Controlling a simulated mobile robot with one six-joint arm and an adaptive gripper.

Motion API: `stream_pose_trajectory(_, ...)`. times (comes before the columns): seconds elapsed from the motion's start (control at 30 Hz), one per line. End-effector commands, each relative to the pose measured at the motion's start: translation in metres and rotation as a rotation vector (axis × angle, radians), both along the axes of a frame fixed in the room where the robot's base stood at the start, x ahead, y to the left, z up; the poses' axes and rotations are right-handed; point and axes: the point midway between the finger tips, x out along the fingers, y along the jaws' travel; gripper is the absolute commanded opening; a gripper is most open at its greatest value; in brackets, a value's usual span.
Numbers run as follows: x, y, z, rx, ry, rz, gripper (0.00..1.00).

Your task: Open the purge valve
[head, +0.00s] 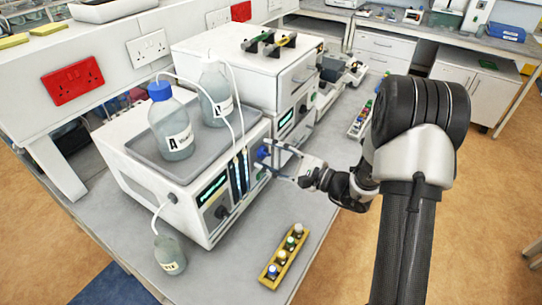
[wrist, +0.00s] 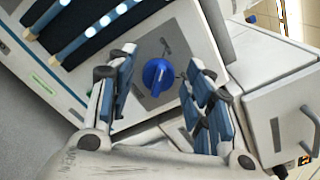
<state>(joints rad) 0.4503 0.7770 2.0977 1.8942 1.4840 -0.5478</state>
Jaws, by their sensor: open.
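The purge valve is a blue knob (wrist: 158,76) on a grey plate on the white instrument's front. It also shows in the head view as a small blue spot (head: 262,153). My gripper (head: 268,158) reaches in from the right, its fingers pointing at the knob. In the wrist view the open fingers stand one on each side of the knob, with visible gaps; whether the tips are level with it in depth I cannot tell. The knob's grip bar stands close to upright in the wrist view. A dark mark is on the plate beside it.
Bottles labelled A (head: 172,135) and another (head: 215,98) stand in the tray on the instrument. A waste bottle (head: 170,255) stands at its front left. A yellow vial rack (head: 284,258) lies on the bench. A second instrument (head: 248,65) stands behind, with protruding handles.

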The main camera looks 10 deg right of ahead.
Motion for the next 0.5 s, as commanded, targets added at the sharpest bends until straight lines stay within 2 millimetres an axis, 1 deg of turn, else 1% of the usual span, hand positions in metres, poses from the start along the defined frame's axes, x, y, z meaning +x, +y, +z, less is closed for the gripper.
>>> stream_pose_trajectory(0.17, -0.014, -0.016, 0.000, 0.000, 0.001, -0.005, 0.47)
stream_pose_trajectory(0.5, -0.064, -0.066, 0.000, 0.001, -0.001, -0.006, 0.47)
